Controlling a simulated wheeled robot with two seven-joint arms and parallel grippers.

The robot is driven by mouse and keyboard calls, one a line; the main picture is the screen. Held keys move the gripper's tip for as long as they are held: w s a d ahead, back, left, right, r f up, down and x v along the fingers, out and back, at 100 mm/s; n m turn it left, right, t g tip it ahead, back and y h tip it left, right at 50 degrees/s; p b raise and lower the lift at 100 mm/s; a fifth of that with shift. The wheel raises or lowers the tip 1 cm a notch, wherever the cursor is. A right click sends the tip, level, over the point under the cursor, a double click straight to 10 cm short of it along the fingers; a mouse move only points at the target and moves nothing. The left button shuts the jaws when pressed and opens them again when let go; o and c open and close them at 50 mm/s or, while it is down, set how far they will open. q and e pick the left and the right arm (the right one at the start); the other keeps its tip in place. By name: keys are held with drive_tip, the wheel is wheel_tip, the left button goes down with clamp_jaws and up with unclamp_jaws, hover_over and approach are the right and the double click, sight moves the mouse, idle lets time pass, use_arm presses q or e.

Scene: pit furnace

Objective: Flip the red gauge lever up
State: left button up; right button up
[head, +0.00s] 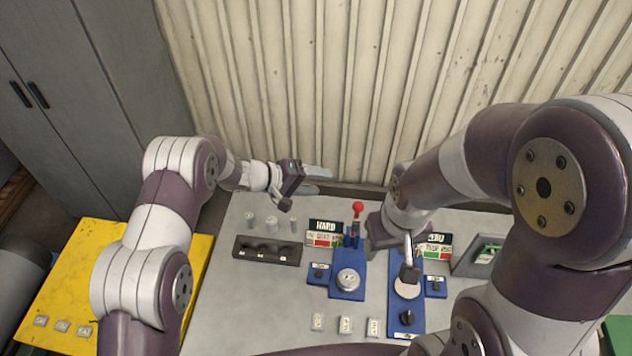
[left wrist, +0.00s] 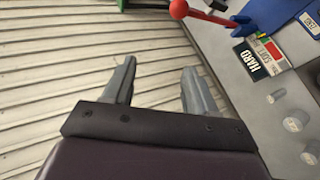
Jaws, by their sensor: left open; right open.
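The lever has a red ball knob (head: 357,206) on a red stem, rising from a blue bracket at the back of the left blue gauge unit (head: 348,283). The red knob (left wrist: 179,9) and stem also show at the top of the left wrist view, with the stem running to the blue bracket. My left gripper (head: 318,181) is open and empty, left of and behind the lever near the corrugated wall. Its two fingers (left wrist: 160,72) are apart with nothing between them. My right gripper (head: 409,262) is over the right blue unit (head: 406,318), its fingers partly hidden.
A HARD/SOFT sign (head: 325,233) stands just left of the lever. A ZERO sign (head: 438,244) is to the right, partly behind my right arm. A dark block (head: 267,250) and several small metal cylinders are on the grey table's left. The corrugated wall (head: 300,80) closes the back.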

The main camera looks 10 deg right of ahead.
use_arm(q)
drive_tip(key=b+v, duration=0.5)
drive_tip(key=v, duration=0.7)
drive_tip(key=shift+a, duration=0.25)
drive_tip(key=shift+r, duration=0.1)
